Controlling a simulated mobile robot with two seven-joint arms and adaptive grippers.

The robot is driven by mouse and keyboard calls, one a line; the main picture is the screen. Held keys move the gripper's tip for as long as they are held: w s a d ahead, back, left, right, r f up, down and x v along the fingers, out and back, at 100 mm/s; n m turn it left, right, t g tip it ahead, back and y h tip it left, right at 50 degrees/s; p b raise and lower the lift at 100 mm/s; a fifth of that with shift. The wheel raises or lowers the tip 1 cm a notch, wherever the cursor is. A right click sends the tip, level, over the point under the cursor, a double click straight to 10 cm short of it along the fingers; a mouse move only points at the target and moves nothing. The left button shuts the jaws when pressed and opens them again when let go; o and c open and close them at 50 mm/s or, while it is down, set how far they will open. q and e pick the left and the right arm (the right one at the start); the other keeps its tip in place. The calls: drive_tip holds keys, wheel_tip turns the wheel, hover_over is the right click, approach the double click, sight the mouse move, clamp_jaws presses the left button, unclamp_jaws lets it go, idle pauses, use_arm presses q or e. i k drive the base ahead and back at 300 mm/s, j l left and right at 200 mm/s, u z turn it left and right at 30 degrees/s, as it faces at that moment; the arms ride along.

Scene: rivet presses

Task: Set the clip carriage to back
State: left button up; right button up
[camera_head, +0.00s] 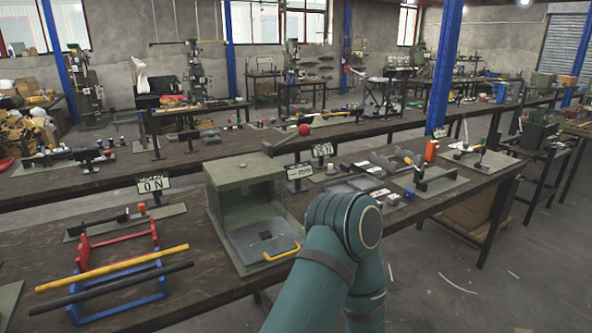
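I cannot tell for certain which part is the clip carriage. In the head view a green box-shaped press (243,190) stands at the middle of the near bench, open at the front. A grey plate with a dark centre lies on its floor (262,244), and a yellow handle (283,250) is at its front edge. A lever with a red ball knob (304,130) rises at its top right. A teal arm link of mine covers the area just right of the press. Neither gripper shows.
Left on the near bench (205,294) is a red and blue frame (117,247) with a yellow rod (113,268) and a black rod (128,290) across it. An "ON" sign (151,185) stands behind. Small fixtures, including a green one (424,178), lie to the right.

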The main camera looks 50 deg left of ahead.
sight(331, 173)
drive_tip(key=u, duration=1.4)
drive_tip(key=i+l+z, duration=0.35)
drive_tip(key=i+l, duration=0.85)
drive_tip(key=i, duration=0.1)
